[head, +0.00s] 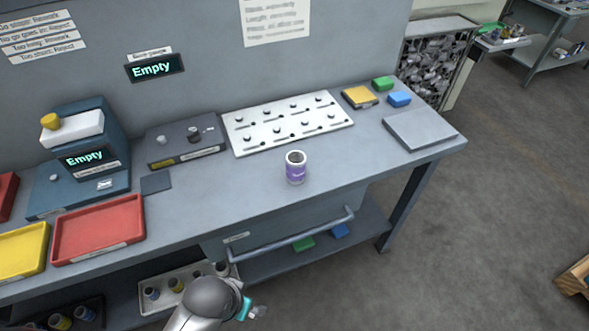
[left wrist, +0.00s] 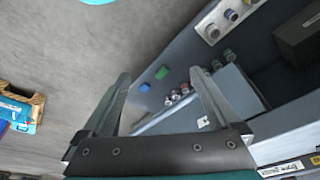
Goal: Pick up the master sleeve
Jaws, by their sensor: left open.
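A small upright cylinder with a purple label and an open, light-rimmed top, which looks like the master sleeve (head: 296,168), stands alone near the middle of the bench (head: 225,195). The label is too small to read. My left gripper (left wrist: 161,76) is open in the left wrist view, with nothing between its fingers. In the head view the left arm is low at the bottom, in front of the bench and below its top, well apart from the sleeve. I cannot make out the sleeve in the left wrist view. My right gripper is not in view.
A white pegged board (head: 288,122) lies behind the sleeve. A red tray (head: 98,229) and yellow tray (head: 22,251) sit at the left. A drawer handle (head: 292,243) sticks out at the front. Below, a shelf holds a white tray (head: 155,307) of cylinders. The bench around the sleeve is clear.

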